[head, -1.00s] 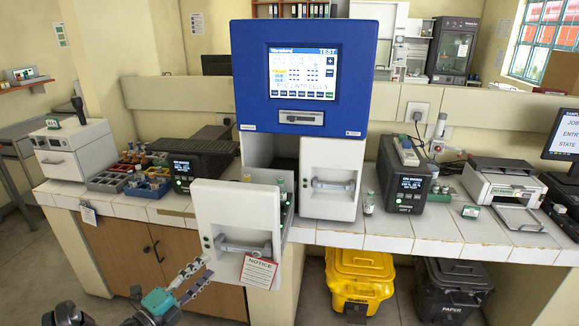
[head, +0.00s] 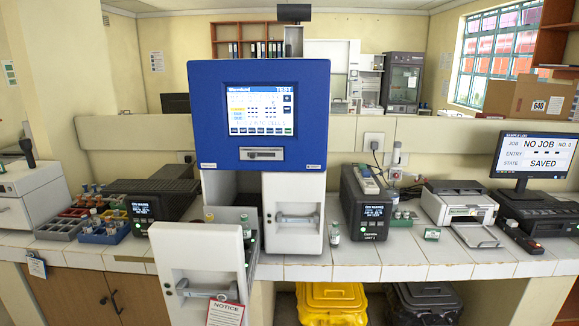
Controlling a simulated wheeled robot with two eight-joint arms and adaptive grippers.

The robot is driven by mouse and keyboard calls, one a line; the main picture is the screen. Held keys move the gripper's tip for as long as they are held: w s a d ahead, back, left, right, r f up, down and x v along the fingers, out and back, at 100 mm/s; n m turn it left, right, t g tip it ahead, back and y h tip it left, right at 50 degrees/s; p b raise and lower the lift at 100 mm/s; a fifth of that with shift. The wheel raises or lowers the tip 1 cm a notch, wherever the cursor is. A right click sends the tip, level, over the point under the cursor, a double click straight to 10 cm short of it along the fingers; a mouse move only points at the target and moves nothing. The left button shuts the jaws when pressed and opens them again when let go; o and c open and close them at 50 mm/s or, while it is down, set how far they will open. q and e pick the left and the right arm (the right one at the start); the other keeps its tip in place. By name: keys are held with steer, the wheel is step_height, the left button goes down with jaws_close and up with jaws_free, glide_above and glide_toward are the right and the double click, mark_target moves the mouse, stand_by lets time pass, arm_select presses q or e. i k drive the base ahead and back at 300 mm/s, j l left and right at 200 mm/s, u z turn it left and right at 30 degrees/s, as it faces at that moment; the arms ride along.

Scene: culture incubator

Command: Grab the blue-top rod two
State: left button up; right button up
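I cannot pick out a rod marked two; the small tops are too small to read. The blue and white incubator (head: 258,110) stands mid-counter, with its left drawer (head: 197,262) pulled out. In that drawer one vial with a bluish-green top (head: 245,226) stands by the right wall, and a small tan-topped one (head: 210,217) shows behind the front panel. A capped vial (head: 335,234) stands upright on the counter right of the closed right drawer (head: 292,212). Neither gripper is in view.
Dark devices (head: 365,205) flank the incubator. A printer (head: 458,210) and monitor (head: 537,158) stand at right. The open drawer juts past the counter edge. Yellow and black bins sit below.

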mark_target(95, 193)
steer(key=u, duration=1.3)
steer(key=i+j+u, duration=0.25)
steer(key=i+u, duration=0.25)
steer(key=i, duration=0.15)
steer(key=i+j, duration=0.15)
steer(key=i, duration=0.35)
steer(key=i+j+u, duration=0.1)
steer(key=i, duration=0.4)
steer(key=i+j, duration=0.15)
steer(key=i, duration=0.4)
